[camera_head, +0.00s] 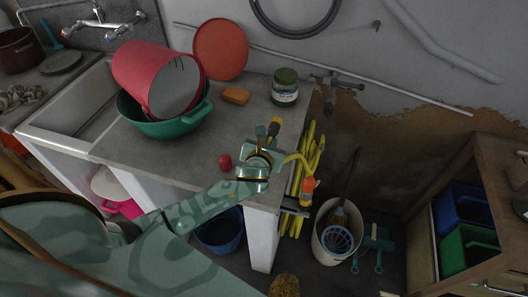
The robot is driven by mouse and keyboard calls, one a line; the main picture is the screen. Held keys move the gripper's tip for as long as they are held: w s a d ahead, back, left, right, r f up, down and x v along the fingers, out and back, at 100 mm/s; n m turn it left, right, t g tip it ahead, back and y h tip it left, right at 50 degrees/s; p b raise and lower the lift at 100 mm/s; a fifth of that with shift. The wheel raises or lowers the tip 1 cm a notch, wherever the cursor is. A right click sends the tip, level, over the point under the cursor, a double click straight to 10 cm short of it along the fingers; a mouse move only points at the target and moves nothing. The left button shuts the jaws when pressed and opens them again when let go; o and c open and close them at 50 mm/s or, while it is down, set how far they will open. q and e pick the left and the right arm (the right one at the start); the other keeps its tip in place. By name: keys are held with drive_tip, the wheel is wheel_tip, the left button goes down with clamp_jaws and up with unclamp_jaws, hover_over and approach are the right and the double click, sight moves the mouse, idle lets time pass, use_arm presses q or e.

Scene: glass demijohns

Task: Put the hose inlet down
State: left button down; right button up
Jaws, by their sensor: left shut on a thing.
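My left gripper (262,152) is over the right front corner of the grey counter (150,157). It is shut on the hose inlet (274,127), a small yellow end that stands up just past the fingers; the fingers hide part of it. I cannot tell whether the inlet touches the counter. My right gripper is not in view.
A red bucket (150,72) lies tilted in a green basin (165,127) on the counter. An orange sponge (236,95), a jar (285,88) and a small red object (225,162) stand nearby. A mop bucket (323,250) is on the floor. The counter's middle is clear.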

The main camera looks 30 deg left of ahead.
use_arm(q)
drive_tip(key=f, duration=0.1)
drive_tip(key=w+a+f, duration=0.1)
drive_tip(key=a+f+b, duration=0.1)
drive_tip(key=shift+w+a+f, duration=0.1)
drive_tip(key=shift+w+f, duration=0.15)
drive_tip(key=shift+w, duration=0.05)
drive_tip(key=shift+w+a+f, duration=0.2)
drive_tip(key=shift+a+f, duration=0.05)
drive_tip(key=shift+f, duration=0.1)
wheel_tip(320, 180, down, 4)
drive_tip(key=shift+w+a+r+b, duration=0.1)
drive_tip(key=shift+a+r+b, duration=0.05)
drive_tip(key=shift+b, duration=0.95)
drive_tip(key=shift+r, duration=0.1)
drive_tip(key=shift+f, duration=0.55)
drive_tip(key=c, duration=1.4)
unclamp_jaws()
drive_tip(key=shift+o, duration=0.4)
